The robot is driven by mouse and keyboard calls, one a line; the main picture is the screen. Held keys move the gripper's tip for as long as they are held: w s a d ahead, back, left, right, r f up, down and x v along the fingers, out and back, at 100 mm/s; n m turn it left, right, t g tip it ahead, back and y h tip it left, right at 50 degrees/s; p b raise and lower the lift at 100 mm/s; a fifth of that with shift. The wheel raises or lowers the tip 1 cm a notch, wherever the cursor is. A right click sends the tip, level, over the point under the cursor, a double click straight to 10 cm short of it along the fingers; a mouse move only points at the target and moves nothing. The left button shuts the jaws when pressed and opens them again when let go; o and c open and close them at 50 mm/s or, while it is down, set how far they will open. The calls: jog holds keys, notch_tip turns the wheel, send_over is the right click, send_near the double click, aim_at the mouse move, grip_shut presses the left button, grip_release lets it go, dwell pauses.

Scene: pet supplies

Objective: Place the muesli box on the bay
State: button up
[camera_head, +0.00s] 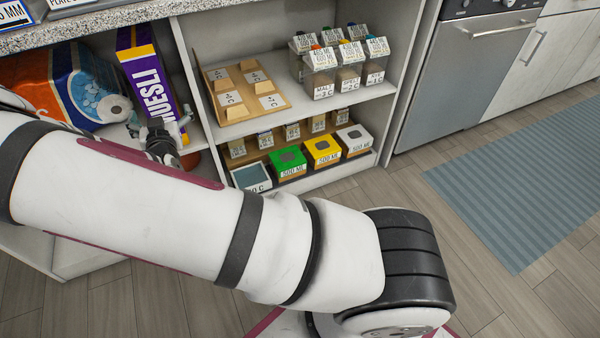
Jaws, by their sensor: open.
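The muesli box (148,76), purple with a yellow top band and white lettering, stands slightly tilted in the left bay of the open shelf. My gripper (160,128) is at the lower front of the box, open, its fingers close to the box's lower part. I cannot tell whether they touch it. My arm hides the lower left of the bay (196,110) and what lies under the gripper. The task's bay is not marked out, so I cannot tell which compartment it is.
Right of the divider are a tan tray with cards (243,92), labelled jars (340,65) and coloured boxes (322,150). A dishwasher (465,70) and blue rug (520,180) are at right.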

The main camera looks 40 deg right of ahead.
jog(key=s+a+r+g+y, duration=0.1)
jog(key=s+r+g+y, duration=0.4)
jog(key=s, duration=0.8)
jog(key=s+a+r+g+y, duration=0.25)
jog(key=s+r+g, duration=0.4)
jog(key=s, duration=0.55)
jog(key=s+d+r+n+g, duration=0.2)
jog(key=s, duration=1.1)
jog(key=s+d+r+n+g+h, duration=0.1)
jog(key=s+d+r+n+g, duration=0.1)
jog(key=s, duration=1.2)
jog(key=shift+s+d+r, duration=0.25)
jog(key=shift+d+r, duration=0.45)
jog(key=shift+d, duration=0.1)
notch_tip(320, 180, up, 32)
jog(key=t+p, duration=0.4)
jog(key=p, duration=2.6)
jog(key=shift+d+n, duration=0.25)
jog(key=shift+n, duration=0.05)
